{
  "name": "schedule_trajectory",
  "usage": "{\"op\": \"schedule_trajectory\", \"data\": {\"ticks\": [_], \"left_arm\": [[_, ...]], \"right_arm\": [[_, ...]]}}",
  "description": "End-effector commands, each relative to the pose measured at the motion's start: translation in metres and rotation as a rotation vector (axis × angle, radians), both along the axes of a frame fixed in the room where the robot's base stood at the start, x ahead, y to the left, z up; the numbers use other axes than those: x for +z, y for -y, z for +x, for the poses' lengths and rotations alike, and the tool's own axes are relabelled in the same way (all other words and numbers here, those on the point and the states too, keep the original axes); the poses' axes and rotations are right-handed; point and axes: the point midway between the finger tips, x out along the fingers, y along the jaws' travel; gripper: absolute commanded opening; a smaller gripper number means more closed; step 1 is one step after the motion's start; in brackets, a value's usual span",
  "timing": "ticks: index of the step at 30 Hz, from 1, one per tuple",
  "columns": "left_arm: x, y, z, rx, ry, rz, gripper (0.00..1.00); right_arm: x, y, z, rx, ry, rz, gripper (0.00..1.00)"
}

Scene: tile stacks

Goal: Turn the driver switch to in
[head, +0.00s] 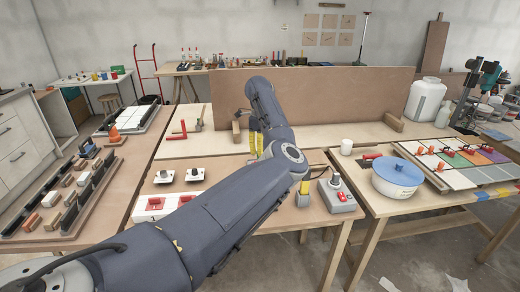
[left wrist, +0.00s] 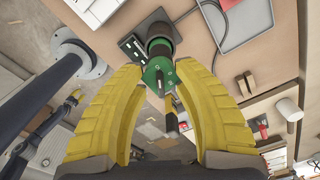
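In the left wrist view, the driver (left wrist: 158,68) is a black cylinder with a green face, next to a black plate with slots on the wooden bench. Any marks on the driver are too small to read. My left gripper (left wrist: 157,74) has its two yellow fingers spread, with the driver's green end between and just beyond their tips. I cannot tell whether they touch it. In the head view, the yellow fingers of my left gripper (head: 255,143) are partly hidden by my arm, and I cannot make out the driver.
Right of my arm stand a grey control box (head: 338,195) with red parts and a small yellow-topped block (head: 303,194). Left are white plates with black knobs (head: 165,176) and a red rocker panel (head: 153,206).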

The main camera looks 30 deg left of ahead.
Motion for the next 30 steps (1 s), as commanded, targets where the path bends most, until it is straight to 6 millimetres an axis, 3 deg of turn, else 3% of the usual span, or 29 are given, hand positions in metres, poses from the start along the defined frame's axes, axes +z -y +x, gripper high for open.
{"op": "schedule_trajectory", "data": {"ticks": [8, 16, 30], "left_arm": [[-0.0005, -0.0003, -0.0002, 0.000, 0.000, 0.000, 0.32], [-0.0004, -0.0002, -0.0001, 0.000, 0.000, 0.000, 0.01], [-0.0005, -0.0001, 0.0000, -0.008, -0.001, 0.000, 0.00]], "right_arm": [[0.0000, -0.0006, -0.0002, 0.000, 0.000, 0.001, 0.40], [0.0000, -0.0037, -0.0003, 0.000, 0.000, 0.004, 0.40], [-0.0001, -0.0050, -0.0003, -0.001, -0.001, 0.005, 0.40]]}}
